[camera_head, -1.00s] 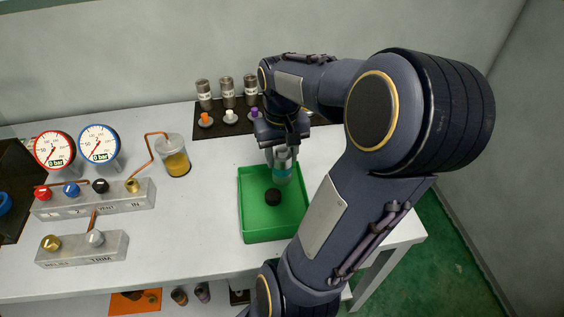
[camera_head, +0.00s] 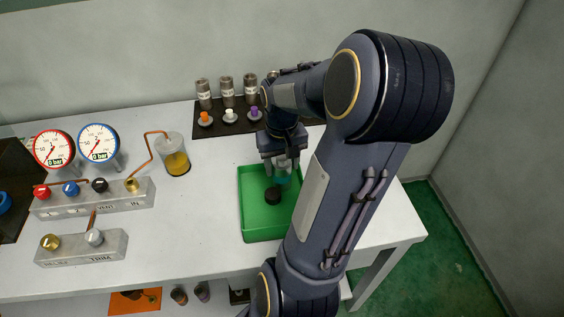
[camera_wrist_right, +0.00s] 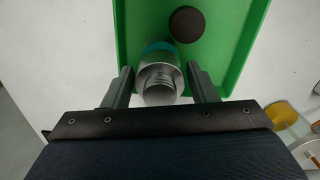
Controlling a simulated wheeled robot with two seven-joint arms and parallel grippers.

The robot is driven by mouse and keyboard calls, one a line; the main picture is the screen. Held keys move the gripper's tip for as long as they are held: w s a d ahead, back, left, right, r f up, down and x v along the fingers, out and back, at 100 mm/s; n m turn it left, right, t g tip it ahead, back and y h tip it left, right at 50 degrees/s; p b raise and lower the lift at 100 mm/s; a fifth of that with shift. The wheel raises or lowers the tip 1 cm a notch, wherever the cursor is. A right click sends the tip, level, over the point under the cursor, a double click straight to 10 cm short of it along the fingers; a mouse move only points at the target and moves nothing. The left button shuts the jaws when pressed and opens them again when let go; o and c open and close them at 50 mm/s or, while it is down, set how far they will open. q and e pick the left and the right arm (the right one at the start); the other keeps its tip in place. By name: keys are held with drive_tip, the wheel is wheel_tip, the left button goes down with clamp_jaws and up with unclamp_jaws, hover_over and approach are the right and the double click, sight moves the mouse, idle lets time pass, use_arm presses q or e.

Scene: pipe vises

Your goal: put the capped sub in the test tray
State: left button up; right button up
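The capped sub (camera_wrist_right: 160,78) is a short silver cylinder with a teal part. In the right wrist view it stands between my right gripper's fingers (camera_wrist_right: 161,86), with a narrow gap showing on each side. In the head view its teal part (camera_head: 283,179) shows in the green test tray (camera_head: 262,232), below my right gripper (camera_head: 283,164). The right gripper looks open around the sub. The sub's contact with the tray floor is hard to see. The tray also shows in the right wrist view (camera_wrist_right: 232,45). My left gripper is out of view.
A dark round piece (camera_head: 273,195) lies in the tray close to the sub. Behind are a black mat (camera_head: 185,131) with several labelled cylinders and coloured plugs. A jar (camera_head: 176,160), gauges (camera_head: 99,143) and a valve block (camera_head: 120,198) stand left. The table between is clear.

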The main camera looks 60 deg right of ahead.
drive_tip(key=shift+o, duration=1)
wheel_tip(320, 180, up, 12)
drive_tip(key=a+f+n+t+y, duration=0.2)
drive_tip(key=a+n, duration=0.1)
drive_tip(key=a, duration=0.9)
drive_tip(key=a+f+n+t+y, duration=0.1)
drive_tip(key=a+f+n+t, duration=0.2)
drive_tip(key=a, duration=1)
drive_tip(key=shift+s+a+n+t+y+p, duration=0.3)
drive_tip(key=shift+s+y+p, duration=0.1)
drive_tip(key=shift+s+p, duration=0.05)
